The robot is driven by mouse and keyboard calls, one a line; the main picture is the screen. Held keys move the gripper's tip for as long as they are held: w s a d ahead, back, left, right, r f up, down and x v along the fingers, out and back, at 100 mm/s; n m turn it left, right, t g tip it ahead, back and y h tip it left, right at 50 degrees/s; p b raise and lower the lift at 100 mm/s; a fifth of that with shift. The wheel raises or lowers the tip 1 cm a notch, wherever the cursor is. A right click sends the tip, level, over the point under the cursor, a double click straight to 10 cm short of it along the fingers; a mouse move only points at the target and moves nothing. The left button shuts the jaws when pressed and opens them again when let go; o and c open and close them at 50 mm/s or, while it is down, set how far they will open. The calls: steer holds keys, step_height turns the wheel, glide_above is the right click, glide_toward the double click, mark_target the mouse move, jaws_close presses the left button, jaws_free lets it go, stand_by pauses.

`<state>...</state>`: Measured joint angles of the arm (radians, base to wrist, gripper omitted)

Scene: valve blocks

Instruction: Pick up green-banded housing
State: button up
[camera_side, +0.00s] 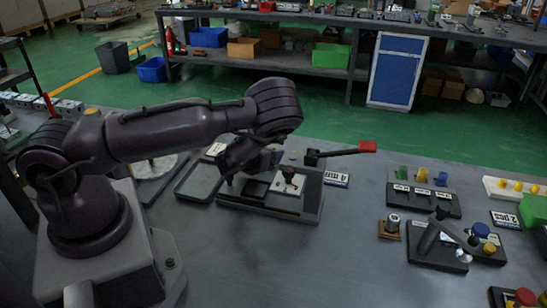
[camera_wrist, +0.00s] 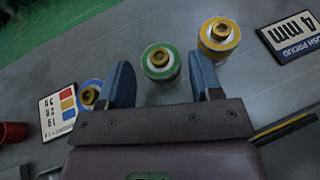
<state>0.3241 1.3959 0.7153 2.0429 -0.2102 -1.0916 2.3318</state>
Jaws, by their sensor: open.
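The green-banded housing (camera_wrist: 160,62) stands upright in the wrist view, a short cylinder with a green ring and a brass centre. It sits ahead of and between the two blue fingers of my gripper (camera_wrist: 160,68), which are open and apart with nothing held. In the side view my gripper (camera_side: 246,163) hangs low over the bench near the dark fixture, and my arm blocks the view there. I cannot make out the green-banded housing in the side view.
A yellow-banded housing (camera_wrist: 218,38) stands close at right, and a blue-banded one (camera_wrist: 90,95) sits partly behind the left finger. The dark fixture (camera_side: 312,200) has a red-handled lever (camera_side: 365,147). A shallow tray (camera_side: 192,190) lies left of it. The front of the bench is clear.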

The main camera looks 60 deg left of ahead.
steer(key=x, duration=0.3)
steer(key=shift+w+f, duration=0.1)
steer(key=c, duration=0.8)
steer(key=shift+o, duration=0.2)
